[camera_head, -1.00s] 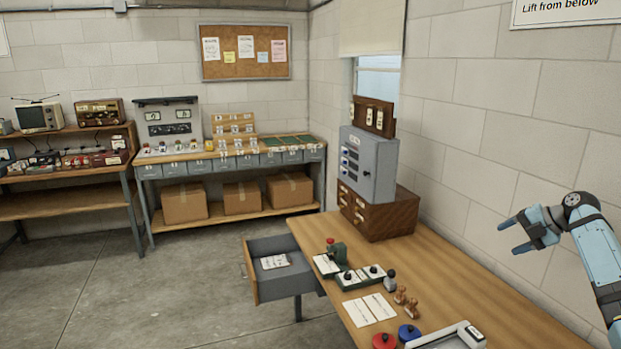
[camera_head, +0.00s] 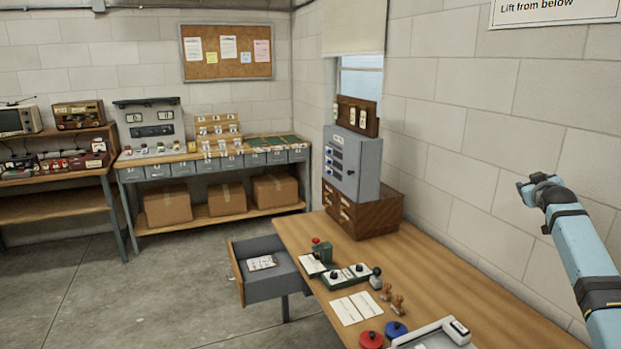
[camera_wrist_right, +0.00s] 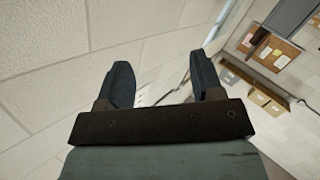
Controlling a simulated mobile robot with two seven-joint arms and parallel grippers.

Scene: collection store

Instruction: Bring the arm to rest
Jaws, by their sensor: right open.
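My right arm comes in from the right edge of the head view, raised above the wooden table (camera_head: 445,268) near the block wall. The end of that arm, with my right gripper (camera_head: 522,187), points away from me, so its fingers are mostly hidden there. In the right wrist view the two dark fingers of the right gripper (camera_wrist_right: 165,88) stand wide apart with nothing between them. Beyond them are the wall and the far corner of the room. My left gripper is not in view.
On the table are a grey cabinet (camera_head: 352,163) on a wooden drawer box (camera_head: 375,210), stamps, white cards (camera_head: 356,308), red (camera_head: 371,339) and blue (camera_head: 396,329) round tins and a grey tray. A drawer (camera_head: 268,279) stands open at the left. The wall is close on the right.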

